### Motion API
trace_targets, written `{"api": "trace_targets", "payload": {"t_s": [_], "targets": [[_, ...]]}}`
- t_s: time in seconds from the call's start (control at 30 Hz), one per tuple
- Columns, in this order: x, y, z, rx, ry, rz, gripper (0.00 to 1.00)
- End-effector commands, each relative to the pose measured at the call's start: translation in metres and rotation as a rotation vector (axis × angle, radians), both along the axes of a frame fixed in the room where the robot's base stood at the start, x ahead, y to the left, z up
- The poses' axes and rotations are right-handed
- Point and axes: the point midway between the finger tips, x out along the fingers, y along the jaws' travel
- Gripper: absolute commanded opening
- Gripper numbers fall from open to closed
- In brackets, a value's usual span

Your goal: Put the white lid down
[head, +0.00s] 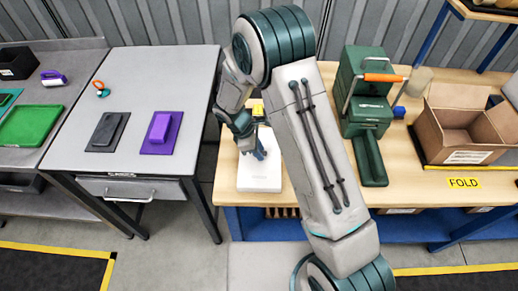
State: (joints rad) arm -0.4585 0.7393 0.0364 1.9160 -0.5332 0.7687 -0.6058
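A white, square, box-like thing (260,181), which looks like the white lid, is at the left end of the wooden workbench (306,78). My gripper (259,157) points down at its top, near the middle, with the fingertips at or very close to the surface. My wrist hides the back part of the white thing. I cannot tell whether the fingers are closed on it, or whether it rests on the bench or just above it.
A green machine (364,100) stands right of my arm. An open carton (464,130) is farther right, near a yellow FOLD label (464,183). The grey table (150,75) at left holds a dark pad (107,132) and a purple block (161,131); its back is mostly clear.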

Motion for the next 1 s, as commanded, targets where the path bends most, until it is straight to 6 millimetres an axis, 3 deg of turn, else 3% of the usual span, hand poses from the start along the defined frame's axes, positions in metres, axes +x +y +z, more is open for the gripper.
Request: {"api": "trace_targets", "payload": {"t_s": [0.37,0.8,1.0], "targets": [[0.001,0.003,0.01,0.003,-0.003,0.0,0.26],[0.002,0.037,0.09,0.003,-0.003,0.0,0.26],[0.002,0.045,0.11,0.001,-0.001,-0.001,0.26]]}}
